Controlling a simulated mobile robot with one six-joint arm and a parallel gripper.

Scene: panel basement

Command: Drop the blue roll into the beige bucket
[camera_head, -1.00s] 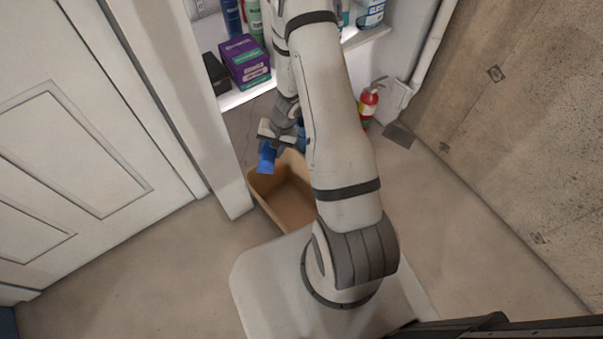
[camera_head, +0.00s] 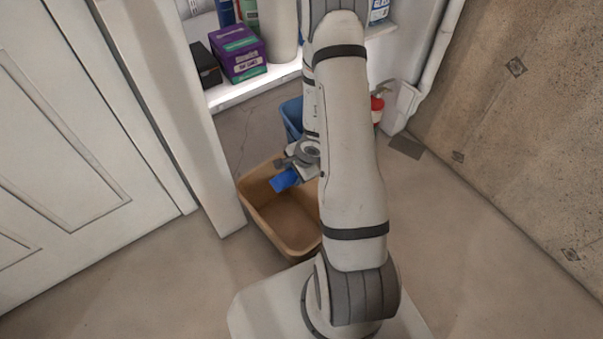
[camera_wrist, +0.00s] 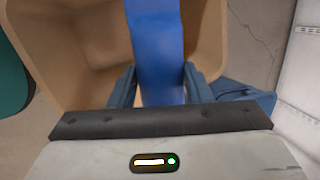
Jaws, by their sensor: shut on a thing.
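The blue roll (camera_head: 285,180) is held in my gripper (camera_head: 296,172), over the open top of the beige bucket (camera_head: 262,218). In the wrist view the blue roll (camera_wrist: 157,45) sits between the two fingers of my gripper (camera_wrist: 158,82), which is shut on it. The beige bucket (camera_wrist: 75,50) spreads out behind and below the roll there. The bucket stands on the floor in the head view, and the part of its inside that shows looks empty. My arm hides its right side.
A blue bin (camera_head: 291,115) stands behind the bucket; part of it also shows in the wrist view (camera_wrist: 245,92). A shelf holds a purple box (camera_head: 238,53) and bottles. A red fire extinguisher (camera_head: 377,108) is partly hidden. A white door (camera_head: 70,130) is at left.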

